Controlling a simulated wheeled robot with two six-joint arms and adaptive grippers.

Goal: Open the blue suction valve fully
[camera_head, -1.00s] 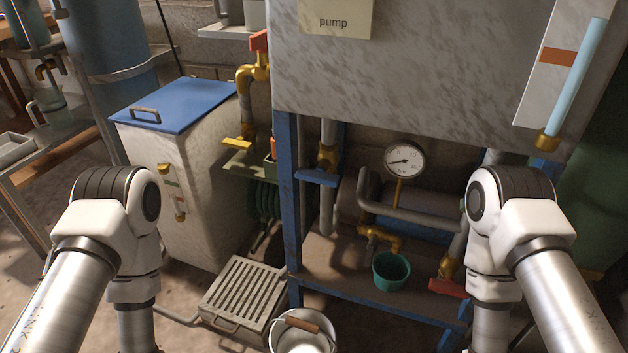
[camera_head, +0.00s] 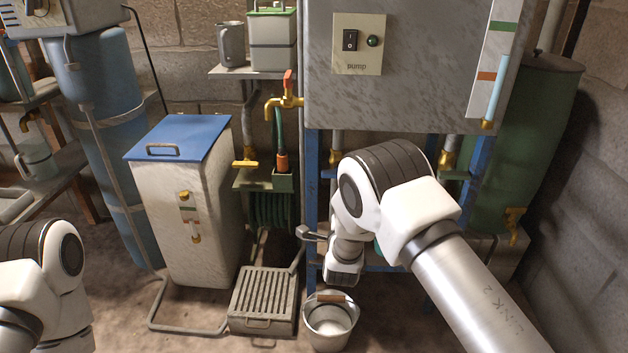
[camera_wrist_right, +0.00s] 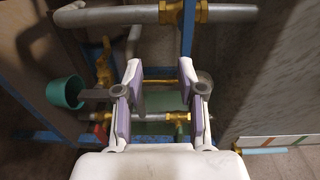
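The blue suction valve handle (camera_head: 327,174) shows only as a small part beside the left pipe under the grey tank in the head view; my right arm hides much of that area. In the right wrist view, a blue bar (camera_wrist_right: 188,32), which looks like its lever, crosses a brass fitting (camera_wrist_right: 170,12) on a grey pipe. It lies across the pipe, beyond my right fingertips. My right gripper (camera_wrist_right: 166,88) is open with nothing held between its fingers. My left gripper is outside the frame; only my left arm shows at lower left in the head view.
A teal cup (camera_wrist_right: 65,92) and another brass fitting (camera_wrist_right: 178,117) show in the wrist view. A metal bucket (camera_head: 331,318) and a slatted grate (camera_head: 264,298) stand low in front. A blue-lidded cabinet (camera_head: 185,215) stands left; a green barrel (camera_head: 525,135) stands right.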

